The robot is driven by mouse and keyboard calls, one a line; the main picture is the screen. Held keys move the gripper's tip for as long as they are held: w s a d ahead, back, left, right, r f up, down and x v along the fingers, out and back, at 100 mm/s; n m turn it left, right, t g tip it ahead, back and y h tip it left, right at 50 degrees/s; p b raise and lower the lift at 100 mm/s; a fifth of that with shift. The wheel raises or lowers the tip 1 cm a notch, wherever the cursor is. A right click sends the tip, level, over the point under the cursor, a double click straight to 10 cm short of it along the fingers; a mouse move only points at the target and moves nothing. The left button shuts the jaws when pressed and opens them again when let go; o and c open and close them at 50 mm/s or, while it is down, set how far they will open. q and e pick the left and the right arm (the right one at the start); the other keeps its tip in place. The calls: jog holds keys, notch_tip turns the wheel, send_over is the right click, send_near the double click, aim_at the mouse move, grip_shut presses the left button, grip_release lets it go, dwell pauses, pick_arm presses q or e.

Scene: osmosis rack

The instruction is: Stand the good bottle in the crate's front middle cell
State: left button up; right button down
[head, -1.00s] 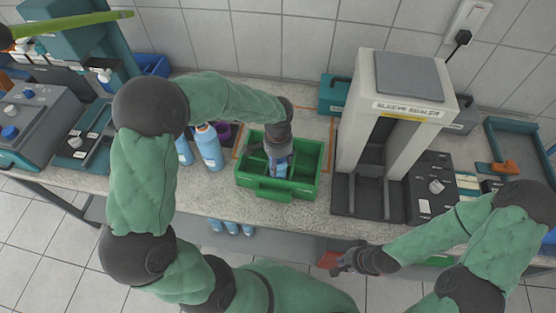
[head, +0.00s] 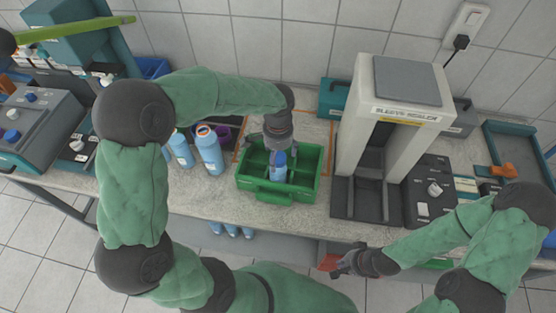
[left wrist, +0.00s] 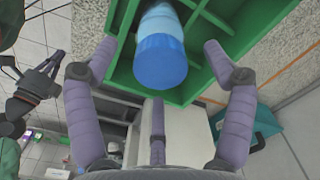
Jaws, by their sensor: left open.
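The green crate (head: 308,190) stands on the bench with open cells. A blue-capped bottle (head: 280,168) stands upright in its front middle cell; its cap (left wrist: 160,62) fills the upper middle of the left wrist view. My left gripper (head: 274,145) is just behind and above the bottle. In the left wrist view its fingers (left wrist: 160,55) are spread on both sides of the cap, with gaps, and hold nothing. My right gripper (head: 340,263) is low at the bench's front edge; its fingers are too small to read. The bottle's lower part is hidden by the crate.
The tall sleeve sealer (head: 350,130) stands close on the right. A teal box (head: 333,97) is behind.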

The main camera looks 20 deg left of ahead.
pick_arm(q)
notch_tip(320, 180, up, 6)
jog(key=shift+r+p, duration=0.1)
jog(key=shift+p, duration=0.3)
pick_arm(e)
jog(key=shift+r, duration=0.5)
